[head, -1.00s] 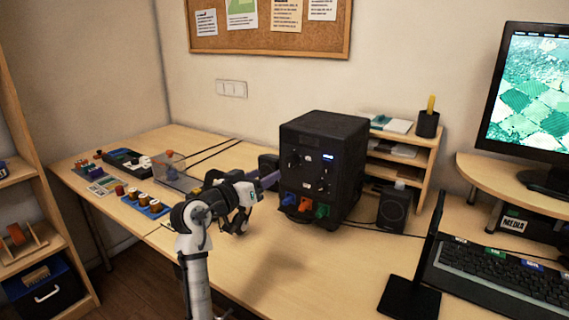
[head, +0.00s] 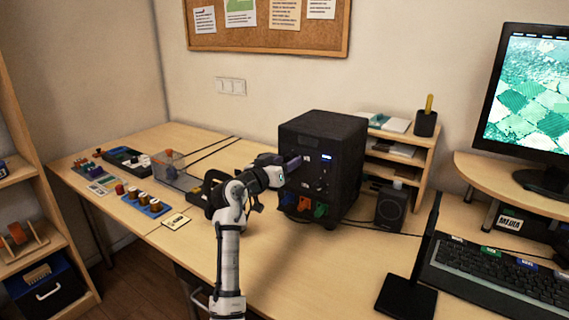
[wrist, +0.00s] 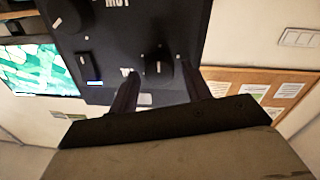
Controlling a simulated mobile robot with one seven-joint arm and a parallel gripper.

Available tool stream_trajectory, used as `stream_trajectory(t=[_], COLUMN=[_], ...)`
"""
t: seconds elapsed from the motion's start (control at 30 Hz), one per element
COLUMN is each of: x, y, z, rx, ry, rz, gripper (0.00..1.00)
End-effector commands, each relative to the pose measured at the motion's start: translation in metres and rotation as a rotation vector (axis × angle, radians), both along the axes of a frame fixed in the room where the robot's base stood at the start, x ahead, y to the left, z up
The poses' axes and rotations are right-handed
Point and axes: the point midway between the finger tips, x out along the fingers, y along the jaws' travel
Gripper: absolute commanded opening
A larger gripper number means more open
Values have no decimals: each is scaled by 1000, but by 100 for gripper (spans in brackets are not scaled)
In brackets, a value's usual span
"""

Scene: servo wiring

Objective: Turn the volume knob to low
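The black box (head: 345,165) stands on the desk with its control panel facing me. In the wrist view its panel (wrist: 115,40) appears turned over. A round black knob (wrist: 158,65) with a white pointer line, upright in that picture, is on the panel. A second, larger knob (wrist: 70,15) lies farther up and left there. The small label beside the first knob is not readable, so I cannot tell which is the volume knob. My gripper (head: 295,162) is at the panel's upper left. It is open in the wrist view (wrist: 158,70), with its fingers on either side of the first knob; contact cannot be told.
A lit blue display (head: 327,157) is on the panel. Blue, orange and green connectors (head: 304,204) sit low on the box. A small speaker (head: 391,208) and a shelf unit (head: 420,160) stand to the right. The front desk area (head: 300,270) is clear.

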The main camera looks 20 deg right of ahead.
Motion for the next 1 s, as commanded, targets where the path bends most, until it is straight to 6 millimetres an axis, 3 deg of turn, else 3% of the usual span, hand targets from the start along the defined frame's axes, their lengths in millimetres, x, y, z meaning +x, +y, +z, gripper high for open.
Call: stream_trajectory(t=[0.03, 0.3, 0.67, 1.0], x=[0, 0, 0, 0], y=[0, 0, 0, 0], z=[0, 0, 1, 2], rx=[0, 0, -45, -207], ry=[0, 0, 58, 267], rz=[0, 0, -1, -1], gripper=[41, 10, 10, 10])
